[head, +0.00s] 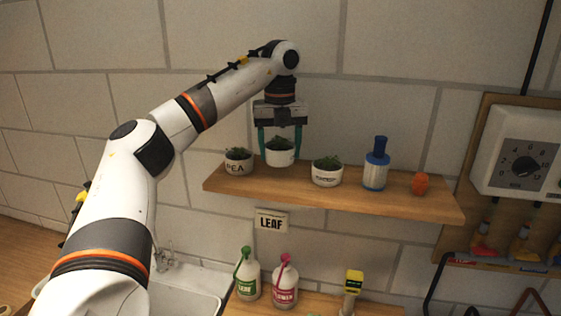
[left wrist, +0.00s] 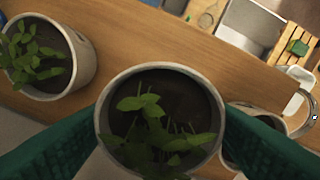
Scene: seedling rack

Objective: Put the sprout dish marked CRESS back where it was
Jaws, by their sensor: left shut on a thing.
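My left gripper (head: 280,146) points down over the wall shelf and is shut on a white sprout dish (head: 280,158), one finger on each side. The held dish, with leafy green sprouts and dark soil, fills the middle of the left wrist view (left wrist: 172,105). Its marking does not show. It looks slightly above the shelf (head: 400,201), between the dish marked PEA (head: 238,167) and another white dish (head: 327,178) whose label is too small to read. Whether its base touches wood, I cannot tell. My right gripper is not in view.
A blue bottle (head: 376,166) and a small orange object (head: 421,184) stand farther right on the shelf. Bottles marked LEAF (head: 247,279) and a pink-labelled one (head: 285,284) stand lower down, near the sink (head: 185,288).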

